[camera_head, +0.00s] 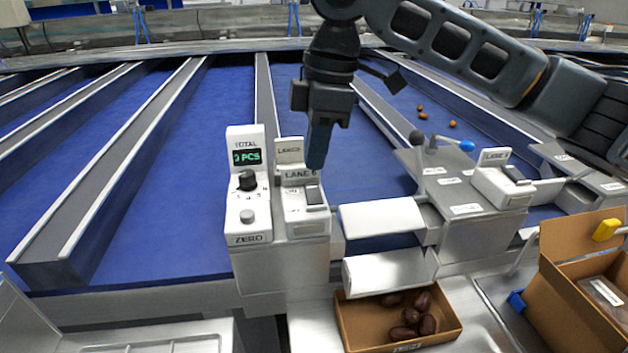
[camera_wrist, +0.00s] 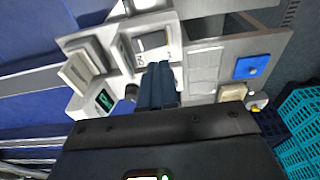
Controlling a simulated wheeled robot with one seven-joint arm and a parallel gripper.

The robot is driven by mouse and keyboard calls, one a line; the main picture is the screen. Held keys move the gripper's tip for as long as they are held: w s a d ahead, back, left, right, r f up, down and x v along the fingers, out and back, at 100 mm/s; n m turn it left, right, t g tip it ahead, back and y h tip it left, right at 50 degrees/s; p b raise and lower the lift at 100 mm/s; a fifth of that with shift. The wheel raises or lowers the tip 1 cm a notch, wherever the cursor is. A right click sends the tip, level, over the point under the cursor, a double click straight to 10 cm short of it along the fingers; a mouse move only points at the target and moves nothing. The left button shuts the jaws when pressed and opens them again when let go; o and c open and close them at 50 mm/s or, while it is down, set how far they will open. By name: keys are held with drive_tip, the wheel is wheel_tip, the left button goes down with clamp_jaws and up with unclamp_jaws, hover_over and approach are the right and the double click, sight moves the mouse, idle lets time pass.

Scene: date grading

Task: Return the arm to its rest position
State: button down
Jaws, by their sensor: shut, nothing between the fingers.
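My gripper (camera_head: 317,160) points down just above and behind the LANE 6 switch box (camera_head: 306,197) in the head view. Its blue fingers are closed together with nothing between them. In the wrist view my gripper (camera_wrist: 157,72) shows as two blue fingers side by side, in front of the white switch boxes. My dark arm reaches in from the right. I cannot tell whether the fingertips touch the box.
The white TOTAL counter (camera_head: 247,185) stands left of the lane box. An open carton (camera_head: 398,338) with several dark dates sits below. A lever box (camera_head: 455,195) with a blue knob (camera_head: 467,146) stands right. Blue belts (camera_head: 170,170) lie behind; a cardboard box (camera_head: 575,260) stands at right.

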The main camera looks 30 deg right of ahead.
drive_tip(key=shift+r+p, duration=0.3)
drive_tip(key=shift+r, duration=0.3)
